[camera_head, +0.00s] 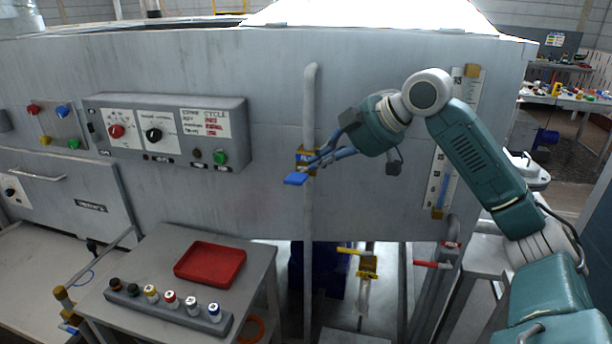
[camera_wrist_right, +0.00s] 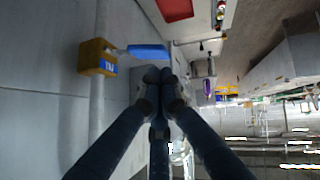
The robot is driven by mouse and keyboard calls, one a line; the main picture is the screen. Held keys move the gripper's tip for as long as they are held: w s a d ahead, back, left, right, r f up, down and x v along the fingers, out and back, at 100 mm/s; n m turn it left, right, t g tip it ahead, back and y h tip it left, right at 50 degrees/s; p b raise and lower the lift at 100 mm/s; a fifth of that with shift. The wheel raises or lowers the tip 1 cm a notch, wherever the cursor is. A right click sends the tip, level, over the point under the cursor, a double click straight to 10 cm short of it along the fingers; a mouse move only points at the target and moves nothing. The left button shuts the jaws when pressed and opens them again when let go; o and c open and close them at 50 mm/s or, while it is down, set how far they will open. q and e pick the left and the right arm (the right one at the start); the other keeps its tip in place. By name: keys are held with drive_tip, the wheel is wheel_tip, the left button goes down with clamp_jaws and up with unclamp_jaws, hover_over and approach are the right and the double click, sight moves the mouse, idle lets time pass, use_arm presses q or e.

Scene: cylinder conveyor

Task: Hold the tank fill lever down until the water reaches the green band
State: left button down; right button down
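The fill lever is a blue handle (camera_head: 296,179) on a brass-coloured valve (camera_head: 302,155) on the grey vertical pipe. The lever (camera_wrist_right: 148,51) and valve (camera_wrist_right: 97,58) also show in the right wrist view. My right gripper (camera_head: 314,163) is beside the valve, just above the lever handle; its fingertips (camera_wrist_right: 160,76) are drawn together with nothing between them. They are close to the handle; I cannot tell whether they touch it. The tank's level gauge (camera_head: 441,190) shows blue in its lower part. My arm covers its middle, and I cannot make out the green band. My left gripper is not in view.
The grey tank (camera_head: 270,75) fills the back. A control box (camera_head: 235,130) is mounted left of the pipe. A small table (camera_head: 160,255) holds a red tray (camera_head: 210,247) and a rack of several bottles (camera_head: 215,325). Yellow-handled (camera_head: 350,251) and red-handled (camera_head: 425,264) valves sit low on the right.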

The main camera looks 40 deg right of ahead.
drive_tip(key=shift+v, duration=1.6)
drive_tip(key=shift+r, duration=0.1)
